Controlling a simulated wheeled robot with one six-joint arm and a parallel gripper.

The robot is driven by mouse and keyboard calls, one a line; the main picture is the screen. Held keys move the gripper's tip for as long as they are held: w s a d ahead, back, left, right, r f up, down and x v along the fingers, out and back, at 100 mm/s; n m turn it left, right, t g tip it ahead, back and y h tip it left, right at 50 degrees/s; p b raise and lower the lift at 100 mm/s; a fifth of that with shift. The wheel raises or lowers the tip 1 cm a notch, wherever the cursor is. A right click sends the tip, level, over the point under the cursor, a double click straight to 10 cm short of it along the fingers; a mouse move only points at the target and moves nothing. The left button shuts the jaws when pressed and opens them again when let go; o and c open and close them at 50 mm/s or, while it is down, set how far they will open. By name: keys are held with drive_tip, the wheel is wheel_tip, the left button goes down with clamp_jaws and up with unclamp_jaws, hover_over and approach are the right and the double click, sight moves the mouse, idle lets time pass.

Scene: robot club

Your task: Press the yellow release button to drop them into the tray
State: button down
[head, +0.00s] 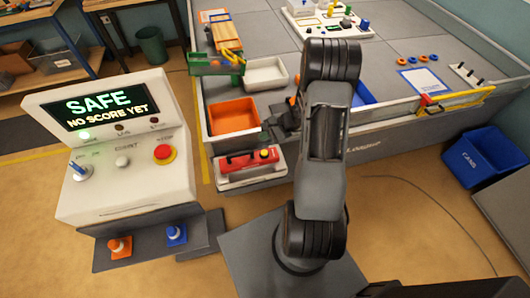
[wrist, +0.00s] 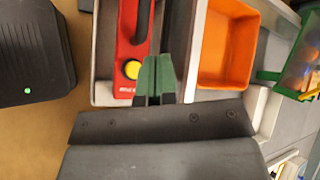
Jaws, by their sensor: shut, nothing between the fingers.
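The yellow button (head: 264,153) sits on the right part of a red unit (head: 240,160) on a pale base at the table's front left. In the wrist view the button (wrist: 132,69) is at the lower end of the red unit (wrist: 134,30). My gripper (head: 266,138) is shut and empty, its green fingertips (wrist: 157,62) together. The tips appear just beside the button in the wrist view and close above it in the head view; contact cannot be told. An orange tray (head: 233,105) stands behind the unit, and shows in the wrist view (wrist: 228,50). A white tray (head: 265,75) stands farther back.
A green-edged holder (head: 217,66) stands behind the orange tray. A white console (head: 125,150) with a screen reading "SAFE, NO SCORE YET" and a red knob stands at left. A blue bin (head: 484,157) is on the floor at right. The table's middle is mostly clear.

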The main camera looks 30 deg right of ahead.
drive_tip(key=b, duration=0.4)
hover_over(265, 153)
wheel_tip(265, 153, down, 7)
drive_tip(key=shift+a, duration=0.1)
drive_tip(key=shift+f+b, duration=0.6)
drive_tip(key=shift+b, duration=0.2)
drive_tip(key=shift+f+b, duration=1)
drive_tip(key=shift+b, duration=0.25)
idle(1.9)
drive_tip(key=shift+r, duration=0.15)
drive_tip(key=shift+r+p, duration=0.55)
drive_tip(key=shift+r, duration=0.3)
drive_tip(key=shift+r, duration=0.15)
drive_tip(key=shift+r+p, duration=1.55)
drive_tip(key=shift+r, duration=0.85)
drive_tip(key=shift+s+f, duration=0.1)
